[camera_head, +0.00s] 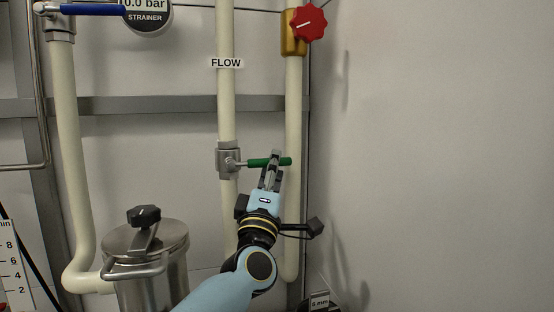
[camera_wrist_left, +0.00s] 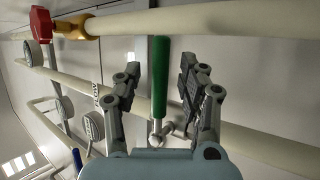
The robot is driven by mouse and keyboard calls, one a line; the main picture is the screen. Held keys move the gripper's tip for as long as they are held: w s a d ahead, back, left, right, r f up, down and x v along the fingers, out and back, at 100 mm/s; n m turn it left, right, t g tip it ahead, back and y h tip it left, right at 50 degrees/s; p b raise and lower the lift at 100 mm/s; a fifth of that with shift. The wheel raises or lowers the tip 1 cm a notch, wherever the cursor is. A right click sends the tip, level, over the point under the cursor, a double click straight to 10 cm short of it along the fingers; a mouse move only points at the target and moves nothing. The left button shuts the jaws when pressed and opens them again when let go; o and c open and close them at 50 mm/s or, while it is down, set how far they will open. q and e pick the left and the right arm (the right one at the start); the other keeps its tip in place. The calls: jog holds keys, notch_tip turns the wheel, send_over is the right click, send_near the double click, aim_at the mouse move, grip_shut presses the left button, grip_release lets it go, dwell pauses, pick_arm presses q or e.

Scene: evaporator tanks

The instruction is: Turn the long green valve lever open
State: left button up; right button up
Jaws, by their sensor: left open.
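The long green valve lever (camera_head: 258,162) sticks out level to the right from a metal valve body (camera_head: 228,160) on the vertical cream pipe labelled FLOW. It stands crosswise to that pipe. My left gripper (camera_head: 273,157) is at the lever's outer half, coming from below, and hides part of the green grip. In the left wrist view the green lever (camera_wrist_left: 160,78) lies between the two spread fingers of my left gripper (camera_wrist_left: 158,82), with a gap on each side. My right gripper is not in view.
A red knob (camera_head: 307,23) on a brass valve tops the pipe to the right. A blue lever (camera_head: 93,9) is at upper left. A steel canister (camera_head: 150,262) with a black knob stands at lower left. The bare wall at right is clear.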

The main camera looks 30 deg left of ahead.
pick_arm(q)
jog(key=shift+x, duration=1.15)
grip_shut()
